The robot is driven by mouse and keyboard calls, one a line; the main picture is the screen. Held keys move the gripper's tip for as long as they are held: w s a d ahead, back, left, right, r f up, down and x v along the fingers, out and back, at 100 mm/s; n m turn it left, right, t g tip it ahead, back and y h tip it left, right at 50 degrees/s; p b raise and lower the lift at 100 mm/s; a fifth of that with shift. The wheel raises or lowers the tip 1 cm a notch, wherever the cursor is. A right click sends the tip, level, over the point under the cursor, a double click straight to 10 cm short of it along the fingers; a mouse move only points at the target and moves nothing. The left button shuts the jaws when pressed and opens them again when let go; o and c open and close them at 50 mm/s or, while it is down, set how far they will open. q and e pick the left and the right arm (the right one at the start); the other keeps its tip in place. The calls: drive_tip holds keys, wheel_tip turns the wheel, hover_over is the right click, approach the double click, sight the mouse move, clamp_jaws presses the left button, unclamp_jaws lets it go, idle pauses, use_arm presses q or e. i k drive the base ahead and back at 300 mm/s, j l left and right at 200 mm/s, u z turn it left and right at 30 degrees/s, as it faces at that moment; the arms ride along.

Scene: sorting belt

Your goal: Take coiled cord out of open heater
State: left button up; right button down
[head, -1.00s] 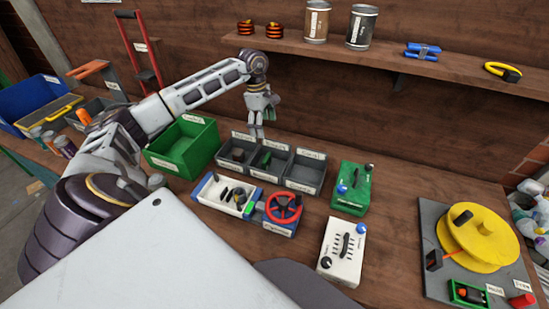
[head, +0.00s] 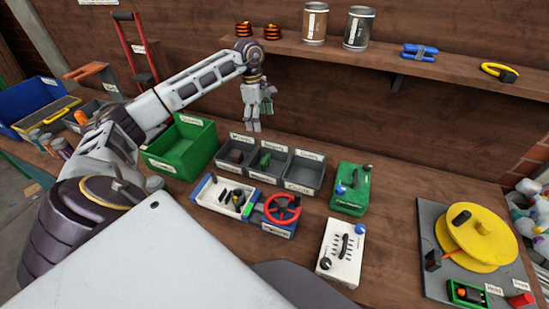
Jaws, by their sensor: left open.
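A shallow white and blue open box (head: 206,196) lies on the bench and looks like the open heater. Small dark and yellow-green parts (head: 237,195) lie inside it; they are too small to tell which is the coiled cord. A red ring-shaped part (head: 283,208) sits on its right end. My left gripper (head: 253,128) hangs fingers down above the back of the grey bins, behind and above the box. It is open, its fingers fairly close together, and touches nothing that I can see. My right gripper is not in view.
Three grey bins (head: 302,172) stand behind the box, a green bin (head: 182,148) to their left. A green device (head: 351,188) and a white device (head: 341,251) are to the right. A yellow reel (head: 478,238) stands far right. Bare bench lies between.

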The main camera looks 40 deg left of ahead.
sight(238, 194)
drive_tip(key=k, duration=2)
